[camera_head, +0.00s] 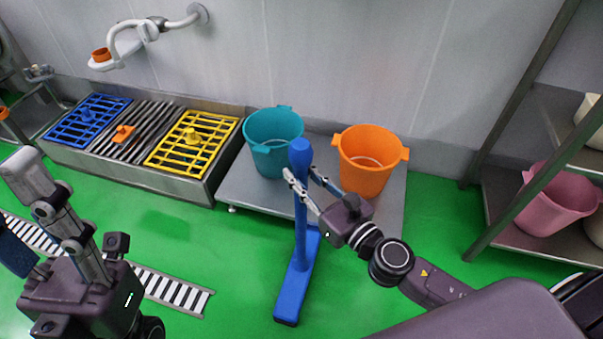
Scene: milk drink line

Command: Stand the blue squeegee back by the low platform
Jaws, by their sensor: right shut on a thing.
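The blue squeegee (302,234) stands upright in front of the low platform (238,187), its wide head down at the green floor. I cannot tell whether the head touches the floor. My right gripper (303,181) is shut on the squeegee's handle, below its rounded top. The handle overlaps the platform's front edge in the view.
A teal bucket (272,140) and an orange bucket (368,162) stand on the platform. A steel trough with blue, dark and yellow grates (192,142) is at the left. A shelf with a pink bucket (556,199) is at the right. A drain grate (172,290) lies in the green floor.

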